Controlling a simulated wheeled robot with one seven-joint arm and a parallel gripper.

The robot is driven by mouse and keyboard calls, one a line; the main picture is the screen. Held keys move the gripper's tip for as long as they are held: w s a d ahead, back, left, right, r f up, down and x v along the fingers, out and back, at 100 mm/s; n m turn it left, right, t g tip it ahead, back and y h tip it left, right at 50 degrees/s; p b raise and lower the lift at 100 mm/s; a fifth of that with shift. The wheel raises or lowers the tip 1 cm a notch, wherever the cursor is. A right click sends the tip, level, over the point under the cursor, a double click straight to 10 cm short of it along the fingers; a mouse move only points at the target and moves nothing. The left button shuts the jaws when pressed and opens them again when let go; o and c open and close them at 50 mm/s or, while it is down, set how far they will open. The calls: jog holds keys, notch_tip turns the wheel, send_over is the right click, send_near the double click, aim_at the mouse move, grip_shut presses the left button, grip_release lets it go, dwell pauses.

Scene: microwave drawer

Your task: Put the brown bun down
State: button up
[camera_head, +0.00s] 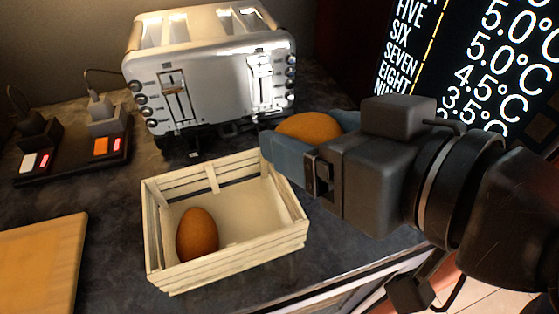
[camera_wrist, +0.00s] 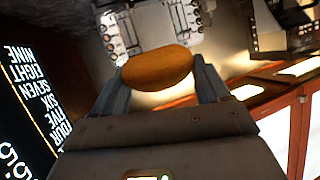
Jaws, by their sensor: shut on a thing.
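My gripper (camera_head: 292,139) is shut on a brown bun (camera_head: 308,127), which sits between its blue-grey fingers. The held bun also shows in the wrist view (camera_wrist: 158,68), between the two fingertips (camera_wrist: 160,85). My gripper is above and to the right of a pale wooden crate (camera_head: 228,267), near its back right corner in the head view. A second brown, rounded, bun-like object (camera_head: 198,235) lies inside the crate at its front left. The right part of the crate floor is bare. The underside of the held bun is hidden by the fingers.
A silver toaster (camera_head: 213,75) stands behind the crate. A power strip (camera_head: 72,150) with plugs is at the left, and a wooden board (camera_head: 40,262) lies at the front left. A dark screen with temperatures (camera_head: 480,60) is at the back right. The counter's front edge is close to the crate.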

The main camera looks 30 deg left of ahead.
jog(key=a+f, duration=1)
jog(key=shift+w+a+f, duration=0.15)
jog(key=shift+w+a, duration=0.05)
jog(key=shift+w, duration=0.05)
jog(key=shift+f, duration=0.35)
jog(key=o, duration=0.8)
jog(key=shift+r, duration=0.1)
jog(key=v, duration=1.2)
jog(key=shift+r, duration=0.3)
